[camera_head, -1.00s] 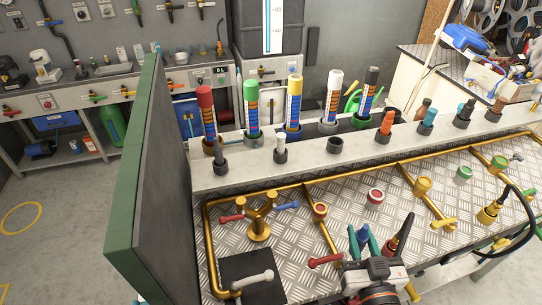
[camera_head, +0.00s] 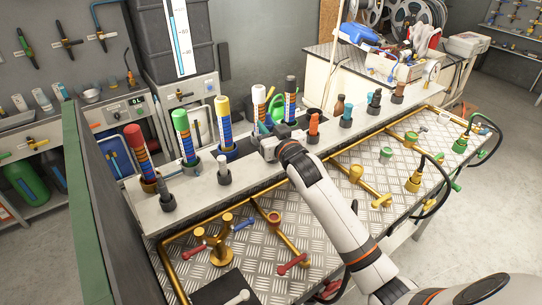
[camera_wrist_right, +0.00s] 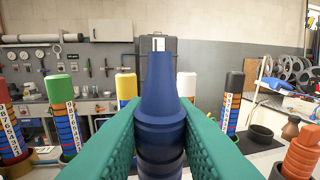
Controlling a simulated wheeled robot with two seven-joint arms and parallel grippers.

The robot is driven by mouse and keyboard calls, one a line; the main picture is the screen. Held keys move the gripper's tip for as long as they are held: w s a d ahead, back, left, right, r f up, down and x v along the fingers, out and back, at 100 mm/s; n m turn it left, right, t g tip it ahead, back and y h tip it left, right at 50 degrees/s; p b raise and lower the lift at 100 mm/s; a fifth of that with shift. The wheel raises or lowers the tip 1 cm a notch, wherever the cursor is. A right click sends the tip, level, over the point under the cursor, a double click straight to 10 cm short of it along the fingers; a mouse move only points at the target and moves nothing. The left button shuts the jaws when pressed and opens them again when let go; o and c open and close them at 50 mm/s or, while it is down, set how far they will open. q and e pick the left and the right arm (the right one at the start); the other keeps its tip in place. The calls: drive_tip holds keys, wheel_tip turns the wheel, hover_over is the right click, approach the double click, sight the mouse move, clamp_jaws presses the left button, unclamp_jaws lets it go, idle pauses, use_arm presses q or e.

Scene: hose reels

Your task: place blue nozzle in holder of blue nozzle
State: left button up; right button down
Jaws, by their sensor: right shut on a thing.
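The blue nozzle (camera_wrist_right: 160,105) stands upright in the right wrist view, narrow end up, between the green finger pads of my right gripper (camera_wrist_right: 158,150). In the head view my right gripper (camera_head: 270,148) is over the pale shelf, between a grey-topped nozzle (camera_head: 223,168) and an orange nozzle (camera_head: 314,125) in their dark holders. The gripper hides the spot there, where an empty dark holder showed earlier. The nozzle's lower end is hidden, so I cannot tell whether it touches a holder. My left gripper is not in view.
Tall red (camera_head: 140,150), green (camera_head: 184,135), yellow, white and black-capped tubes stand behind the holder row. Teal (camera_head: 346,116), dark and brown nozzles stand further right. The metal plate bench in front carries brass pipes (camera_head: 345,178) and valves. A dark green-edged panel (camera_head: 85,210) stands at left.

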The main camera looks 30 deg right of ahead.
wheel_tip(320, 180, up, 3)
drive_tip(key=w+d, duration=0.2)
wheel_tip(320, 180, down, 9)
drive_tip(key=shift+d+f+p, duration=0.15)
drive_tip(key=shift+p, duration=0.95)
drive_tip(key=shift+f, duration=0.25)
drive_tip(key=shift+f, duration=0.2)
drive_tip(key=c, duration=1.2)
unclamp_jaws()
drive_tip(key=shift+r, duration=0.1)
